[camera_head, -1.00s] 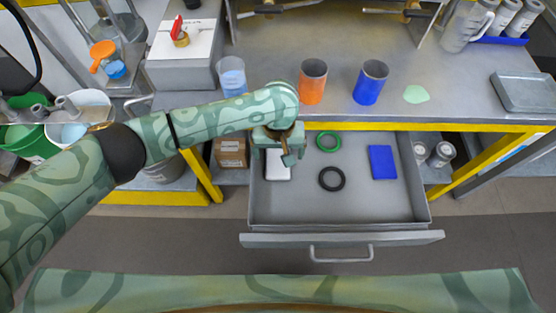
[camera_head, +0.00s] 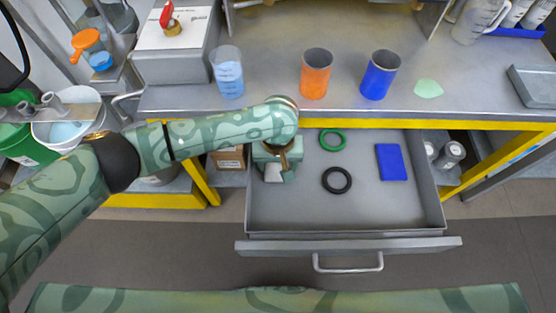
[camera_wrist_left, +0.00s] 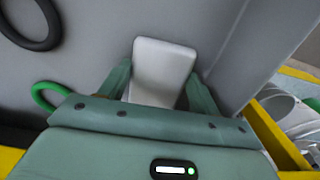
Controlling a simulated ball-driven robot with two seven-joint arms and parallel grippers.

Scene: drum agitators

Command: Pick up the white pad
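The white pad (camera_wrist_left: 163,68) lies in the left part of the open drawer, in the left wrist view. In the head view only a small part of the white pad (camera_head: 273,174) shows under my gripper. My left gripper (camera_head: 277,168) is over the pad inside the drawer. In the left wrist view its fingers (camera_wrist_left: 161,90) are spread, one on each side of the pad. I cannot tell whether either finger touches it. The near end of the pad is hidden by the gripper body. My right gripper is not in view.
The grey drawer (camera_head: 300,215) also holds a green ring (camera_head: 332,140), a black ring (camera_head: 337,180) and a blue block (camera_head: 391,162). The drawer's side wall is close to the pad. An orange cup (camera_head: 315,75) and a blue cup (camera_head: 379,77) stand on the bench above.

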